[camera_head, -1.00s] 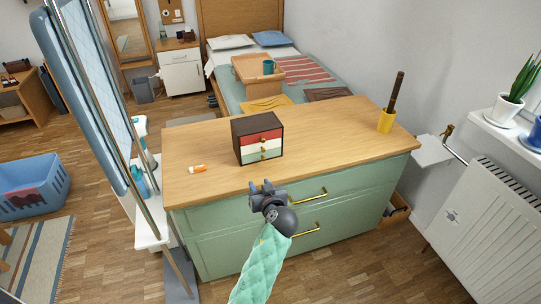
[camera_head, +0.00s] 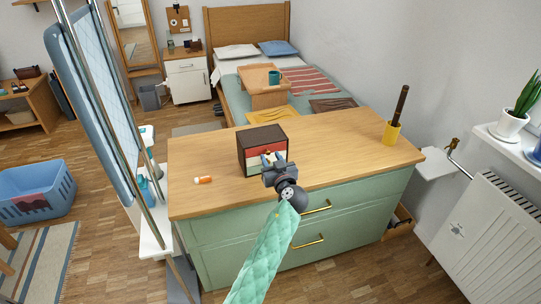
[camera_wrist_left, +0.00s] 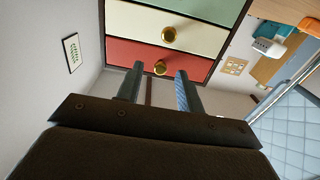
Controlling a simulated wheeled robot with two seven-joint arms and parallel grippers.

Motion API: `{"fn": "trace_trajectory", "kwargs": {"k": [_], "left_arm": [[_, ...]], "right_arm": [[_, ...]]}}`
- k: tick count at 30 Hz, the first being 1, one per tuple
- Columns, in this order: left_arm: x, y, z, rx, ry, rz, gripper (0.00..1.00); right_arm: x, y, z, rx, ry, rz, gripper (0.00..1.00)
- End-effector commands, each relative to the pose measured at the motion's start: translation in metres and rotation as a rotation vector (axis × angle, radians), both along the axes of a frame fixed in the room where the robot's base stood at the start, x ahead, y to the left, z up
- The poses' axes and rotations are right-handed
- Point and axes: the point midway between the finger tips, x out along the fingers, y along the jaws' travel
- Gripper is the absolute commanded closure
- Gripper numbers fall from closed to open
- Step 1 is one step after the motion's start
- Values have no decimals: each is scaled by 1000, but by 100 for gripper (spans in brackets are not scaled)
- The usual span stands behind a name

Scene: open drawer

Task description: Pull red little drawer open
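A small dark brown box (camera_head: 260,134) of drawers stands on the wooden top of a green dresser. Its red little drawer (camera_wrist_left: 118,52) is the top one in the head view and appears lowest in the wrist view, flush with the box. My left gripper (camera_head: 270,160) is at the front of the box, open, with a gap on each side of the knob. It hides part of the drawer fronts in the head view. My right gripper is not in view.
An orange and white tube (camera_head: 203,180) lies left of the box on the dresser top (camera_head: 340,149). A yellow cup (camera_head: 391,132) with a dark item stands at the right. The top between is clear.

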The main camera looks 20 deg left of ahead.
Motion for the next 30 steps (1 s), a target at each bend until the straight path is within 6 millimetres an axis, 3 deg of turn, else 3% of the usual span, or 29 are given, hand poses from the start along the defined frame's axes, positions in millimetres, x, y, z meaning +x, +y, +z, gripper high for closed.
{"fn": "trace_trajectory", "kwargs": {"k": [13, 19, 26, 30], "left_arm": [[9, 7, -1, 0, 1, 0, 63], [9, 7, -1, 0, 1, 0, 100], [9, 6, -2, -1, 1, 0, 100], [5, 2, -6, -4, 0, -1, 100]], "right_arm": [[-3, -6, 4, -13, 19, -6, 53], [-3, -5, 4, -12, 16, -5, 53], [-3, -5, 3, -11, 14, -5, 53], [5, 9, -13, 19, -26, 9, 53]]}}
